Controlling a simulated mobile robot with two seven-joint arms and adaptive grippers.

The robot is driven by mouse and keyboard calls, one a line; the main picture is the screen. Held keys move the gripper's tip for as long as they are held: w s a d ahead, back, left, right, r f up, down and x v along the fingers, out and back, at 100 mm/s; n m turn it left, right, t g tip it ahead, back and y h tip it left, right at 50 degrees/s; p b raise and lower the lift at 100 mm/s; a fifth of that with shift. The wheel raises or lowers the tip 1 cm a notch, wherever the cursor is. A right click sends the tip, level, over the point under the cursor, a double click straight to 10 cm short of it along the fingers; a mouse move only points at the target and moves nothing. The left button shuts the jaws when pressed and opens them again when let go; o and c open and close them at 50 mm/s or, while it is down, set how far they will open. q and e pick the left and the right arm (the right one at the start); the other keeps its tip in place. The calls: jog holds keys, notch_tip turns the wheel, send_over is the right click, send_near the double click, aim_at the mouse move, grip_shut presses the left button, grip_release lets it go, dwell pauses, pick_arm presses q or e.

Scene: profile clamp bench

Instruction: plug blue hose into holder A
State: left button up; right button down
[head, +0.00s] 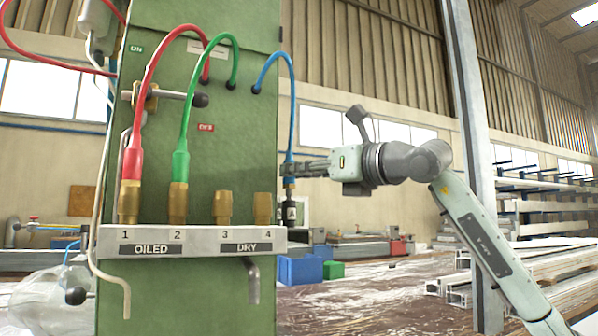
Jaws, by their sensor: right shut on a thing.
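The blue hose (293,105) leaves the green cabinet high on its right side, arches over and hangs down to my right gripper (290,170). My right gripper comes in from the right and is shut on the hose's lower end. A short brass tip shows just below the fingers. Holder A (291,214), a small dark piece with an A label, is directly below that tip, just right of the shelf. The tip and the holder look lined up; I cannot tell whether the tip is above it or inside it. My left gripper is not in view.
A red hose (133,160) stands in socket 1 and a green hose (181,165) in socket 2 on the shelf (190,243). Brass sockets 3 (222,208) and 4 (262,208), marked DRY, are empty. A horizontal rod (180,97) juts out above.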

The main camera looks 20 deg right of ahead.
aim_at(293, 183)
jog(key=shift+f+b, duration=0.9)
jog(key=shift+f, duration=0.1)
dwell(0.7)
jog(key=c, duration=1.3)
grip_release()
jog(key=shift+b+v, duration=0.6)
jog(key=shift+v, duration=0.85)
jog(key=shift+b+v, duration=1.05)
jog(key=shift+v, duration=2.05)
